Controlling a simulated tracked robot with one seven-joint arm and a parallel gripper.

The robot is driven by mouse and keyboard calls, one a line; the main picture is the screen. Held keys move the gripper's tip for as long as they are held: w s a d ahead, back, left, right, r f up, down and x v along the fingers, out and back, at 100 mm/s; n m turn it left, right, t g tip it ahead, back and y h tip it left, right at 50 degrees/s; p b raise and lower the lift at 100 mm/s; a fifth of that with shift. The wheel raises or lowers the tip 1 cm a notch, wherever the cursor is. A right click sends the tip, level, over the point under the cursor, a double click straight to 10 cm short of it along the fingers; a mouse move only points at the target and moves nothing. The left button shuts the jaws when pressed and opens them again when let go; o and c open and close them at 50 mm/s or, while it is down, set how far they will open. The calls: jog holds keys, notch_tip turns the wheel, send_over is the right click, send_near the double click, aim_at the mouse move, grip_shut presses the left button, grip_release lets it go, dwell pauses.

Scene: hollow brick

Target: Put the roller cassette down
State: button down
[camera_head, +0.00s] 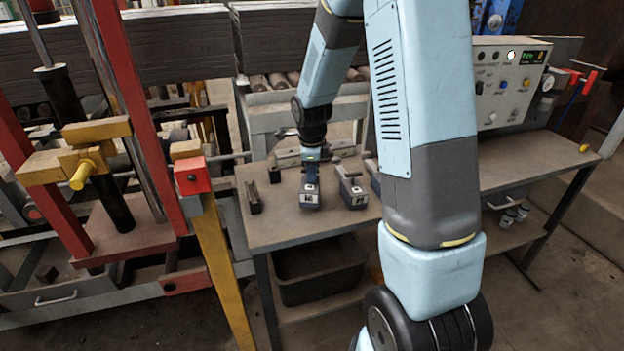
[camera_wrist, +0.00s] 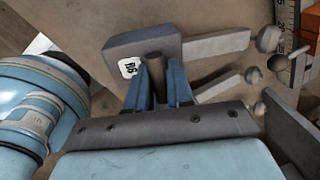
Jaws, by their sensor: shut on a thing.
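My gripper (camera_head: 311,157) points down over the bench at the middle of the head view. It is shut on the handle of a grey roller cassette (camera_head: 310,197) with a white label on its end. In the wrist view, the blue fingers (camera_wrist: 158,92) close around the upright brown handle of this cassette (camera_wrist: 120,48). A second labelled cassette (camera_head: 353,195) stands just to the right. Another dark piece beyond it is partly hidden by my arm.
Dark narrow pieces (camera_head: 254,197) stand at the bench's left end. A black bin (camera_head: 318,272) sits underneath. A red and yellow frame (camera_head: 120,150) stands left, and a control box (camera_head: 505,85) is at the back right. Bare bench top lies in front of the cassettes.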

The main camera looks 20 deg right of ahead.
notch_tip(320, 180, down, 3)
jog(key=shift+a+r, duration=0.1)
jog(key=shift+r, duration=0.05)
jog(key=c, duration=1)
grip_release()
notch_tip(320, 180, up, 11)
jog(key=s, duration=0.1)
jog(key=s+r+n+t, duration=0.2)
jog(key=s+r+n, duration=0.8)
jog(key=s+r, duration=0.25)
jog(key=s+r+n+t, duration=0.1)
jog(key=s+r+n, duration=0.1)
jog(key=s+n, duration=0.4)
jog(key=s+r+n+t, duration=0.1)
jog(key=s+r+n, duration=0.2)
jog(key=s+n, duration=0.3)
jog(key=s, duration=0.3)
jog(key=shift+y, duration=0.3)
jog(key=shift+a, duration=0.1)
